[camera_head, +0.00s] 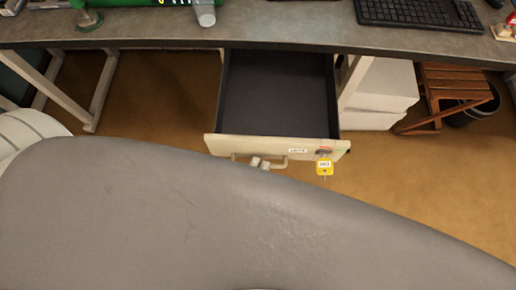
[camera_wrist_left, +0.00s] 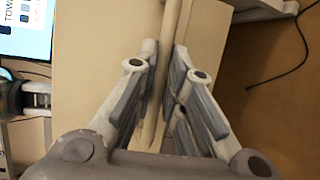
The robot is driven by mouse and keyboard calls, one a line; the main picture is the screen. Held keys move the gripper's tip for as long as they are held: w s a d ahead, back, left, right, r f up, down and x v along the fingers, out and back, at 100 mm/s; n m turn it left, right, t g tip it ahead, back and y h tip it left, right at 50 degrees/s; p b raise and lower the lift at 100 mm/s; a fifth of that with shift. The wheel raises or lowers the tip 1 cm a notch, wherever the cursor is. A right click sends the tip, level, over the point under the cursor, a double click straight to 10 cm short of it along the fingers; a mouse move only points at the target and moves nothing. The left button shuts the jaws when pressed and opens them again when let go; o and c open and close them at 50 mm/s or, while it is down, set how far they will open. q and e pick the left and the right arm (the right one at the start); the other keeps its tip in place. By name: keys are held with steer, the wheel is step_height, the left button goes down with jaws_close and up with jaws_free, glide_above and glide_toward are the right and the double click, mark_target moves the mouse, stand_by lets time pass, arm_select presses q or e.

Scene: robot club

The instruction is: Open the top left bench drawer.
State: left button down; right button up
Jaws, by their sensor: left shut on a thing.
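The bench drawer (camera_head: 280,95) is pulled out from under the grey bench top, and its dark interior looks empty. Its pale front (camera_head: 222,145) carries a small label and a bar handle (camera_head: 280,163). In the head view, the tips of my left gripper (camera_head: 260,163) show at the handle; the rest is hidden behind the large grey shape in front. In the left wrist view, my left gripper (camera_wrist_left: 165,60) has its fingers on both sides of the handle bar (camera_wrist_left: 170,30), shut on it. My right gripper is not in view.
A key with a yellow tag (camera_head: 324,167) hangs from the drawer front's right side. The bench top (camera_head: 290,25) holds a keyboard (camera_head: 420,13) and a cup (camera_head: 205,12). White boxes (camera_head: 385,90) and a wooden stool (camera_head: 455,90) stand right of the drawer.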

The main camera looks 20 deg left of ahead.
arm_select(q)
steer(key=c, duration=1.6)
jaws_free()
steer(key=shift+o, duration=0.5)
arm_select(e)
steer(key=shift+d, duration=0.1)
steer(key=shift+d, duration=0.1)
arm_select(q)
steer(key=v, duration=1.2)
steer(key=shift+f, duration=0.15)
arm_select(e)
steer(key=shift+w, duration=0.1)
